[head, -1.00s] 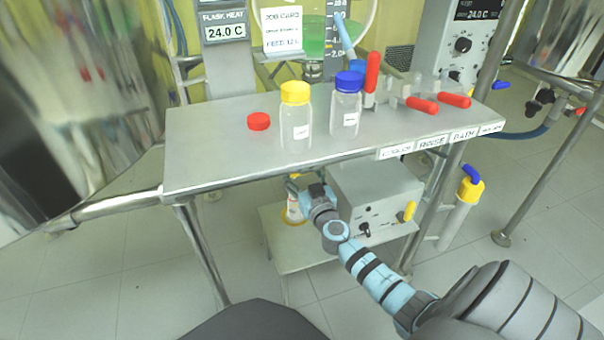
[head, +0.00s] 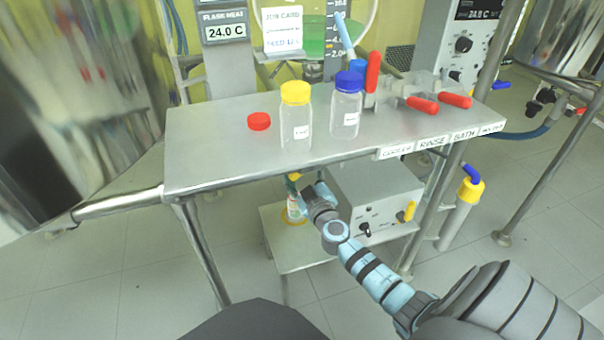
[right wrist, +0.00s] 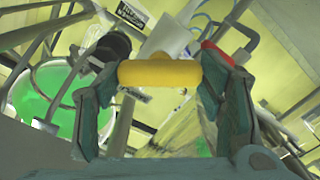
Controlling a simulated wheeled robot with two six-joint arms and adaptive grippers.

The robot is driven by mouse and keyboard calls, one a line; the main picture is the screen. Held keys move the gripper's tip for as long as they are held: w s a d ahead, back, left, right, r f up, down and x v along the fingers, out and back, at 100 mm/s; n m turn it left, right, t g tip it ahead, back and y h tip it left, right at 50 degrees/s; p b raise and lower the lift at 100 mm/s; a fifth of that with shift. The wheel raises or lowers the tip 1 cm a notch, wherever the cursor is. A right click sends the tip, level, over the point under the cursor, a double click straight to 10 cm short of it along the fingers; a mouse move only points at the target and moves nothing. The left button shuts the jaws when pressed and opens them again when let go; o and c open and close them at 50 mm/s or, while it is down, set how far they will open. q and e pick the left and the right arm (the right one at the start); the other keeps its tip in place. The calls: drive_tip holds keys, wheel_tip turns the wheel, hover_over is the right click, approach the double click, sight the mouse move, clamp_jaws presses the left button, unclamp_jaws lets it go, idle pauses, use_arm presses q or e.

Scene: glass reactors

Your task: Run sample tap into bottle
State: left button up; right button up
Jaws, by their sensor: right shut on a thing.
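My right gripper (head: 300,188) is under the front edge of the steel shelf (head: 225,165), just above a small bottle (head: 295,210) with a pale label. The bottle stands upright in a yellow ring on the lower platform (head: 305,255). In the right wrist view my right gripper (right wrist: 163,78) is shut on a yellow tap handle (right wrist: 158,73), a bar lying crosswise between its two fingers. The shelf and my gripper hide the tap's outlet and the bottle's mouth in the head view, so I cannot tell whether liquid runs. My left gripper is out of view.
On the shelf stand a yellow-capped bottle (head: 296,120) and a blue-capped bottle (head: 346,108), with a loose red cap (head: 259,121). Red-handled valves (head: 422,105) are at its right. A control box (head: 375,200) sits right of my gripper. A shelf leg (head: 203,250) stands left.

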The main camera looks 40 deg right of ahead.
drive_tip(key=shift+f, duration=0.1)
idle(0.3)
drive_tip(key=o, duration=1.2)
drive_tip(key=shift+c, duration=0.2)
drive_tip(key=v, duration=1.2)
